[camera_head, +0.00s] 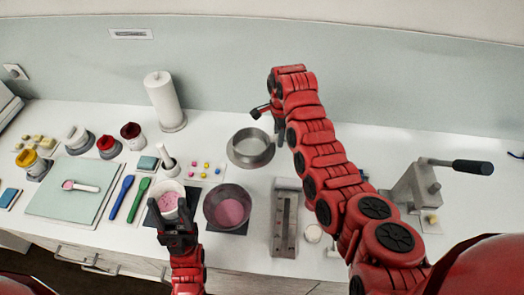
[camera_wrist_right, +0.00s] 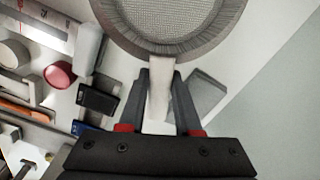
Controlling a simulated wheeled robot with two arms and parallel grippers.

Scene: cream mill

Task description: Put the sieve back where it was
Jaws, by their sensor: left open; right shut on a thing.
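The sieve (camera_head: 251,147) is a round metal ring at the back middle of the counter in the head view. In the right wrist view its mesh (camera_wrist_right: 170,15) and rim fill the top, and its pale handle lies between the fingers of my right gripper (camera_wrist_right: 160,100). That gripper is shut on the handle. In the head view my right gripper (camera_head: 264,110) is partly hidden by its own arm. Whether the sieve touches the counter is unclear. My left gripper (camera_head: 176,228) is open at the near side of a white cup (camera_head: 165,191) with pink contents.
A dark bowl (camera_head: 213,197) with pink contents stands right of the cup. A paper towel roll (camera_head: 163,98) and mortar-like white vessel (camera_head: 168,164) stand to the left. A metal block (camera_head: 284,225) and a lever press (camera_head: 420,187) stand right. A grey square (camera_wrist_right: 205,95) lies beside the sieve handle.

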